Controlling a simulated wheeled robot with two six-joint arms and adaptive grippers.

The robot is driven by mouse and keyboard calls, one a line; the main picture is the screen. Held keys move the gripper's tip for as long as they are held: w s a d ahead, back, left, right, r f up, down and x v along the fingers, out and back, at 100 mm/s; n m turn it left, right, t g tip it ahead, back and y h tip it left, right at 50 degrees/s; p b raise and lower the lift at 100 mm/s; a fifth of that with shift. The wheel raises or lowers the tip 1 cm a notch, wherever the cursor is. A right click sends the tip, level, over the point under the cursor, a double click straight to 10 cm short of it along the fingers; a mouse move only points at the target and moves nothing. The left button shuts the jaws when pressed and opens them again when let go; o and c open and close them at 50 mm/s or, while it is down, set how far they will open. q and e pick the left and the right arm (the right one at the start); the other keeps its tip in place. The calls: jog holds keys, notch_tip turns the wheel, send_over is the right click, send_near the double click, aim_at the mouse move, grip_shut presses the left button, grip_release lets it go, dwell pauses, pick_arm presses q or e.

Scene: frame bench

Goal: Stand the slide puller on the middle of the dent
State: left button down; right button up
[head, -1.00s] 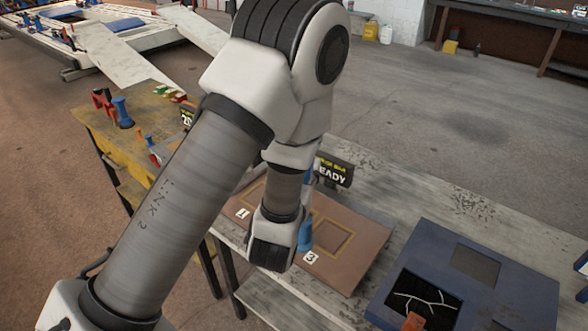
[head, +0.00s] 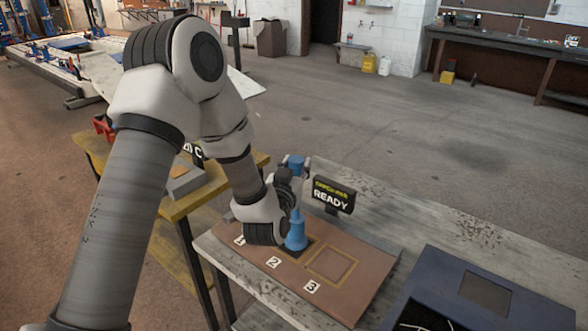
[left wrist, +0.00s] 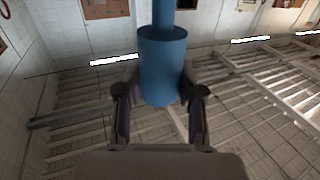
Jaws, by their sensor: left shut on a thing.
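In the left wrist view the blue puller (left wrist: 163,70) stands between the two fingers (left wrist: 161,96). The brown panel (head: 352,300) lies on the bench with number labels and yellow-outlined squares. The puller's foot is at the dark square by label 2 (head: 273,262); I cannot tell whether it touches the panel. No dent can be made out; the puller and gripper hide part of the panel. My right gripper is not in view.
A sign reading READY (head: 331,196) stands just behind the panel, close to the puller. A dark blue case (head: 520,311) lies at the right of the grey bench (head: 440,232). A yellow table (head: 185,207) stands at the left. The bench behind the case is clear.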

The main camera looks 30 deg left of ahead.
pick_arm(q)
jog(key=shift+w+a, duration=0.9)
jog(key=shift+w, duration=0.1)
jog(key=shift+w+a+f, duration=0.15)
jog(key=shift+w+f, duration=0.05)
jog(key=shift+f, duration=0.05)
notch_tip(320, 180, down, 3)
jog(key=shift+f+b, duration=0.15)
jog(key=shift+b, duration=0.9)
jog(key=shift+f, duration=0.15)
jog(key=c, duration=0.7)
grip_release()
jog(key=shift+s, duration=0.1)
